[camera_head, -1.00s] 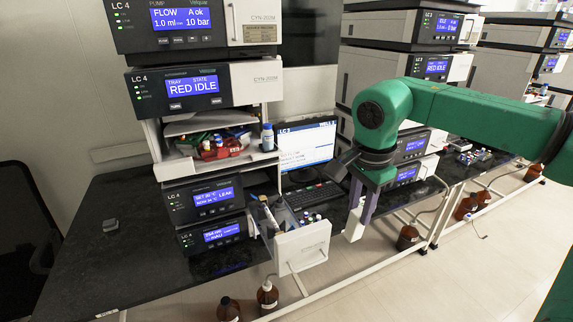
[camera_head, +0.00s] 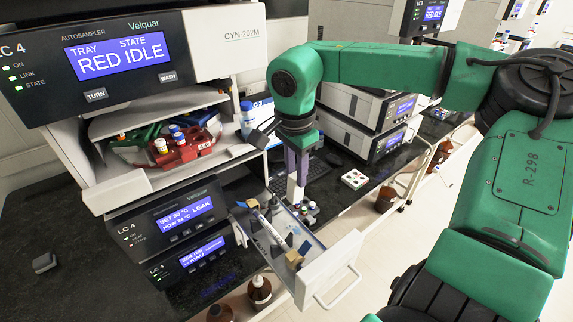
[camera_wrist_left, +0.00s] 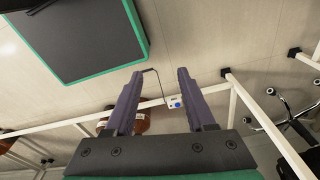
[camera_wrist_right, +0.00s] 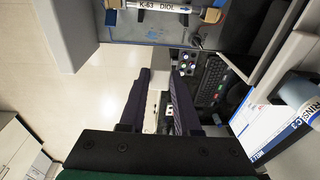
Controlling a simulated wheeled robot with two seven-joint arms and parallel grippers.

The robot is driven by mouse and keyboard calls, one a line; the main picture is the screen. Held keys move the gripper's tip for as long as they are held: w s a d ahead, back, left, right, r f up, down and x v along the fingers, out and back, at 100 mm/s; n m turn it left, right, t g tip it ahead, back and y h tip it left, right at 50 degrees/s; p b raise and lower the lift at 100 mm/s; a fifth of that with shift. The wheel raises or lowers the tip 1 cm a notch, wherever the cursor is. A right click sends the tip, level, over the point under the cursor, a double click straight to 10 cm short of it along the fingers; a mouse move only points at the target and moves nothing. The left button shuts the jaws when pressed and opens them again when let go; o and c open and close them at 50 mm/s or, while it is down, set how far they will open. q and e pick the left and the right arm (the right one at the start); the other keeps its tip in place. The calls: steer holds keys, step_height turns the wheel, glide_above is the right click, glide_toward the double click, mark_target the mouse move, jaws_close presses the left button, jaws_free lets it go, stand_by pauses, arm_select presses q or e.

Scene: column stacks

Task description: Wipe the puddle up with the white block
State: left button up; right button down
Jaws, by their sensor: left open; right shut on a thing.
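My right gripper (camera_head: 297,165) hangs above the back edge of the open drawer, pointing down. It is shut on the white block (camera_head: 292,188), whose lower end shows below the fingers. The block also shows between the fingers in the right wrist view (camera_wrist_right: 152,103). The open drawer (camera_head: 330,270) juts from the leaking LC 4 module (camera_head: 172,215) and holds a labelled tube and small parts. My left gripper shows only in the left wrist view (camera_wrist_left: 152,85). It is open and empty above the floor.
A red rack (camera_head: 190,148) with vials stands in the open bay above. A white bottle (camera_head: 247,118) is at the bay's edge. A keyboard (camera_wrist_right: 210,80) lies behind the drawer. Brown bottles (camera_head: 259,290) stand below. The left bench (camera_head: 80,270) is mostly clear.

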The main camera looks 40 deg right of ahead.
mark_target(295, 203)
steer(key=shift+s+f+b, duration=0.25)
steer(key=shift+f+b, duration=0.15)
steer(key=shift+f, duration=0.2)
steer(key=shift+s+f+b, duration=0.2)
steer(key=shift+f+b, duration=0.2)
steer(key=shift+f, duration=0.2)
steer(key=f+b, duration=0.1)
steer(key=w+f+b, duration=0.1)
steer(key=f, duration=0.1)
steer(key=f+b, duration=0.1)
steer(key=shift+w+f, duration=0.25)
steer(key=shift+f, duration=0.15)
steer(key=f+b, duration=0.2)
steer(key=shift+s+f+b, duration=0.25)
steer(key=shift+s+b, duration=0.05)
steer(key=shift+w+f, duration=0.15)
steer(key=shift+f, duration=0.1)
arm_select(q)
step_height(295, 203, down, 8)
steer(key=shift+s, duration=0.15)
arm_select(e)
steer(key=shift+r, duration=0.1)
arm_select(q)
steer(key=shift+f+b, duration=0.5)
steer(key=shift+b, duration=0.15)
arm_select(e)
steer(key=shift+f, duration=0.6)
